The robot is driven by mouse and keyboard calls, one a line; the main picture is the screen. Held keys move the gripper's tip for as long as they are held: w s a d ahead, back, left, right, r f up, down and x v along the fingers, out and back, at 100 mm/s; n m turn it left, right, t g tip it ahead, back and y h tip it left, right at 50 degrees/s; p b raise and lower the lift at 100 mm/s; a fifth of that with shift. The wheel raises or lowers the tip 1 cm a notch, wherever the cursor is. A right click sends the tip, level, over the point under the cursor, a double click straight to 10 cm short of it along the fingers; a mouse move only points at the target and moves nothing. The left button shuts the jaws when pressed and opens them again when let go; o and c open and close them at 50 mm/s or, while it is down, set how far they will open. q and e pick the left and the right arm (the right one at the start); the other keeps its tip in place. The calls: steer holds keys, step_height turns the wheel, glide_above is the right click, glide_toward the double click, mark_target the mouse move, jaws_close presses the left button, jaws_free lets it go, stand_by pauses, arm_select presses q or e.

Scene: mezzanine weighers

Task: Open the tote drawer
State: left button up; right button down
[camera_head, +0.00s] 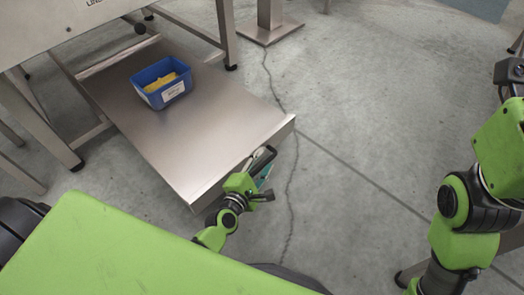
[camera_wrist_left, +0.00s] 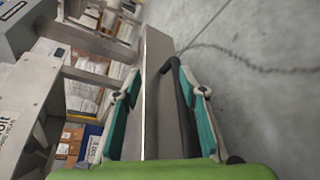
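The tote drawer (camera_head: 225,125), a flat steel tray, stands well out from under the steel frame at the upper left. A blue tote (camera_head: 172,92) with yellow contents and a white label sits on it. The black bar handle (camera_head: 262,160) is on the drawer's front edge. My left gripper (camera_head: 264,172) is at that handle. In the left wrist view its teal-padded fingers (camera_wrist_left: 160,112) are apart, one on each side of the drawer front (camera_wrist_left: 152,85) and the handle (camera_wrist_left: 180,95). The handle lies close to the right-hand finger; contact is unclear. My right gripper is not visible, only its arm.
A steel table frame (camera_head: 228,35) stands over the drawer's back end. A steel pedestal base (camera_head: 270,32) stands behind. The concrete floor (camera_head: 370,140) right of the drawer is clear. Boxes (camera_wrist_left: 70,140) show at the left in the left wrist view.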

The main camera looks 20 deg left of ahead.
arm_select(q)
steer(key=r, duration=0.6)
steer(key=shift+w+a, duration=0.2)
steer(key=shift+a, duration=0.05)
